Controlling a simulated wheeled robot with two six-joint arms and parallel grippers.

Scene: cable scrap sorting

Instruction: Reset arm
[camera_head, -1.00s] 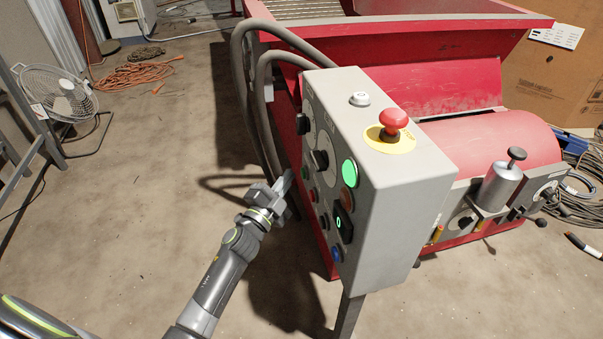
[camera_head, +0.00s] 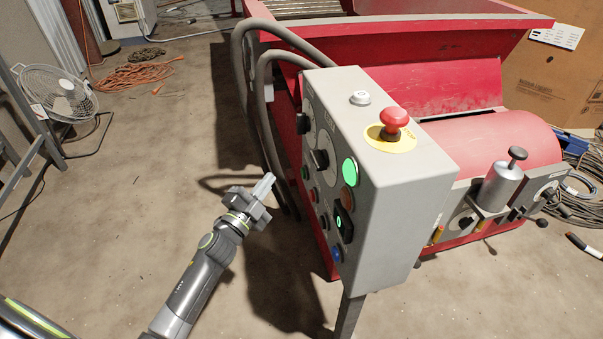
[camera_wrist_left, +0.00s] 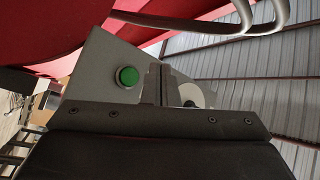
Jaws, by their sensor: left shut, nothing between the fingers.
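My left gripper (camera_head: 265,186) is shut and empty in the head view. It is in the air to the left of the grey control box (camera_head: 405,190), apart from its button face. In the left wrist view the shut fingers (camera_wrist_left: 158,82) point toward the box's panel, with a green button (camera_wrist_left: 127,77) to their left. In the head view the box carries a lit green button (camera_head: 350,171), a red mushroom button (camera_head: 393,119) on a yellow disc and a small white button (camera_head: 360,98) on top. My right gripper is not in view.
The red machine (camera_head: 440,55) stands behind the box, with thick grey hoses (camera_head: 242,85) curving beside it. A fan (camera_head: 62,95) and an orange cable coil (camera_head: 138,74) are at the back left. The floor (camera_head: 120,215) left of my gripper is clear.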

